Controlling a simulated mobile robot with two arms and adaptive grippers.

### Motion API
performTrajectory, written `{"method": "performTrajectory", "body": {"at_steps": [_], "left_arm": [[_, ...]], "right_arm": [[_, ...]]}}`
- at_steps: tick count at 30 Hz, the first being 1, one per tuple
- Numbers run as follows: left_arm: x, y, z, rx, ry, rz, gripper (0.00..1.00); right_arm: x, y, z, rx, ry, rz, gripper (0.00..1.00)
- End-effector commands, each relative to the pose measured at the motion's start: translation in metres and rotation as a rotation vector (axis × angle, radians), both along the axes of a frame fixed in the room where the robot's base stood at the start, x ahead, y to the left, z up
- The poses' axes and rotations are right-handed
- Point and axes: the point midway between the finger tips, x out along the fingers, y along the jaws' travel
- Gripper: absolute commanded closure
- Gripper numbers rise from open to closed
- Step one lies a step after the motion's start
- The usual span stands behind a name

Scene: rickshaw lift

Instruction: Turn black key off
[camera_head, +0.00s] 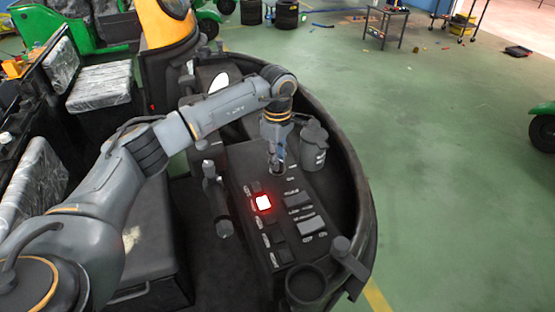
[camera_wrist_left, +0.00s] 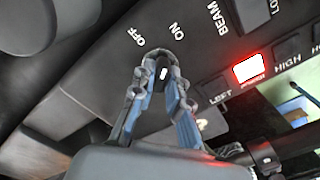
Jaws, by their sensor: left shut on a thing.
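My left gripper (camera_head: 278,166) reaches down to the far end of the dark control panel (camera_head: 262,182). In the left wrist view its fingertips (camera_wrist_left: 162,72) are closed around the small black key, which shows a white mark (camera_wrist_left: 163,73) between them. The fingers hide most of the key. The OFF label (camera_wrist_left: 139,38) and the ON label (camera_wrist_left: 177,30) are printed beside it. I cannot tell exactly which label the key points at. My right gripper is in neither view.
A lit red-and-white switch (camera_head: 263,203) glows on the panel. A grey canister (camera_head: 314,146) stands right of the gripper, close by. A lever (camera_head: 216,198) rises left of the panel, and a cup holder (camera_head: 306,284) sits at its near end. Open green floor lies to the right.

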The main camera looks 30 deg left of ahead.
Motion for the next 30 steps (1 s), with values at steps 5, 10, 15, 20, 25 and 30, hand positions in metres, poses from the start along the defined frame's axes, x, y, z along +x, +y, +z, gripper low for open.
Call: {"method": "performTrajectory", "body": {"at_steps": [5,10,15,20,25,30], "left_arm": [[0.001,0.000,-0.002,-0.001,-0.003,0.138,1.00],[0.000,0.000,-0.002,-0.001,-0.002,0.298,1.00],[0.001,0.000,-0.001,-0.001,-0.003,0.460,1.00],[0.001,0.000,-0.001,-0.002,-0.003,0.603,1.00],[0.001,0.000,0.000,-0.001,-0.003,0.737,1.00],[0.001,0.000,0.000,-0.001,-0.003,0.838,1.00]], "right_arm": [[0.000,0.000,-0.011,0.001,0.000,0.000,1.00],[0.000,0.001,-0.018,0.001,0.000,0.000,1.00],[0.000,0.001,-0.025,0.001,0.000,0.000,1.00],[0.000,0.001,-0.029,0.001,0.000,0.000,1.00],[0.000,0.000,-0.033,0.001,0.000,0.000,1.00],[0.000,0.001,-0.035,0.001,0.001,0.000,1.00]]}}
